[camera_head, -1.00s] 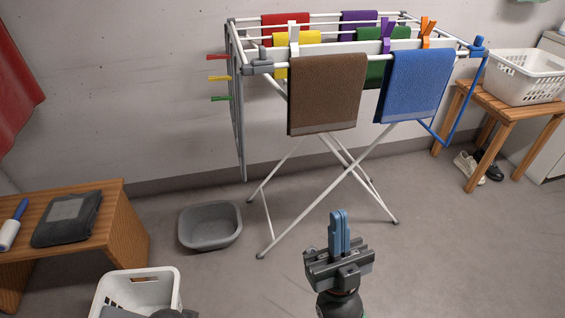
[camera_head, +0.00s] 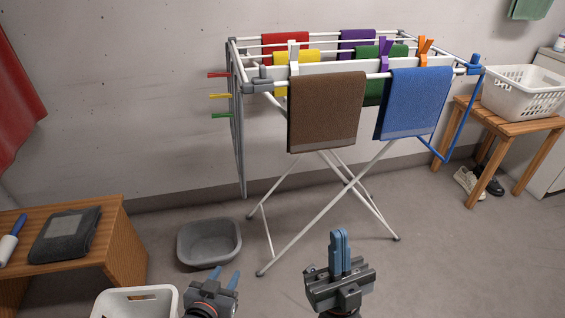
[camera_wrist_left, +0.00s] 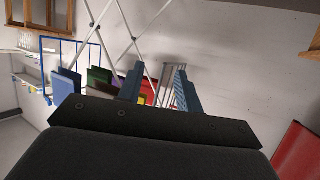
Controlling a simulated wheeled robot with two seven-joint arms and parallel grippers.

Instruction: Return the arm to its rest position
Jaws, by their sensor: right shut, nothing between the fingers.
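My right gripper (camera_head: 340,250) stands upright at the lower middle of the head view, its blue fingers together with nothing between them. It is in front of the drying rack (camera_head: 330,195) and apart from it. My left gripper (camera_head: 228,278) is at the bottom of the head view, left of the right one, between the white basket and the rack's legs. In the left wrist view its two blue fingers (camera_wrist_left: 156,88) are apart, with no object between them; the rack shows behind them, upside down.
The rack carries a brown towel (camera_head: 325,112), a blue towel (camera_head: 412,105) and several smaller cloths. A grey basin (camera_head: 209,243) and a white basket (camera_head: 137,303) are on the floor. A wooden bench (camera_head: 123,240) is at left; another bench (camera_head: 510,118) holds a white basket (camera_head: 522,95).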

